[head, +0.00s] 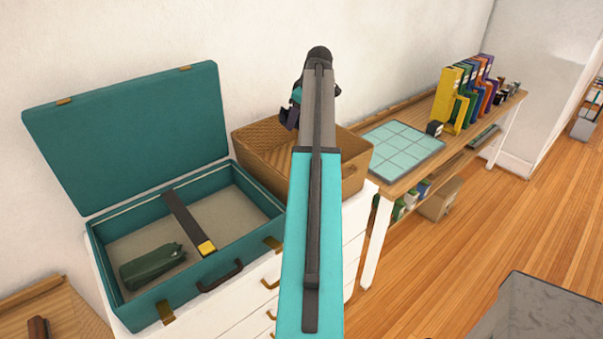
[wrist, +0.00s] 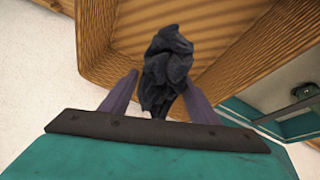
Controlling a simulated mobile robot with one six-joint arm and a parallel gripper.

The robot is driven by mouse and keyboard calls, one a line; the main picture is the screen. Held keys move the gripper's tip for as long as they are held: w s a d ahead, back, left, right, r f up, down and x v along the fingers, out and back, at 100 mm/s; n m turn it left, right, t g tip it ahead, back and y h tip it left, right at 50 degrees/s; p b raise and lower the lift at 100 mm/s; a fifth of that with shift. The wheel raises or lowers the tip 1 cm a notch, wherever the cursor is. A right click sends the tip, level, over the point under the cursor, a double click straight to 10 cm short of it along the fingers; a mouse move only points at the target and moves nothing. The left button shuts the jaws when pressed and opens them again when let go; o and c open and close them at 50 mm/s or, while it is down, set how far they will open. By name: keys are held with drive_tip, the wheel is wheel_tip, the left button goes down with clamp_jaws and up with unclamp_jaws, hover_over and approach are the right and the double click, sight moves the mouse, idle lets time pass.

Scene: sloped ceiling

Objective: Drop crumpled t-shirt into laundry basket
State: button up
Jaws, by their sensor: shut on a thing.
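In the wrist view my gripper (wrist: 155,98) is shut on a dark, crumpled t-shirt (wrist: 168,62), with one finger on each side of it. The wicker laundry basket (wrist: 105,35) fills the view behind the t-shirt. In the head view the brown basket (head: 352,178) stands on a white dresser, right of the suitcase. My arm crosses in front of the basket and hides its middle. My gripper (head: 290,115) shows at the basket's back edge, partly hidden by my arm. The t-shirt cannot be made out clearly there. Its height above the basket is hard to tell.
An open teal suitcase (head: 135,310) stands left of the basket, its lid (head: 130,135) raised, with a green folded item (head: 152,266) inside. To the right, a wooden desk (head: 400,185) holds a teal grid mat (head: 403,146) and several binders (head: 447,95). A wall stands close behind.

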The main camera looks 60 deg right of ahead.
drive_tip(key=shift+f, duration=0.45)
drive_tip(key=o, duration=1.2)
drive_tip(key=shift+r, duration=0.15)
drive_tip(key=shift+b+v, duration=2.4)
drive_tip(key=shift+v, duration=4.4)
drive_tip(key=shift+s, duration=0.1)
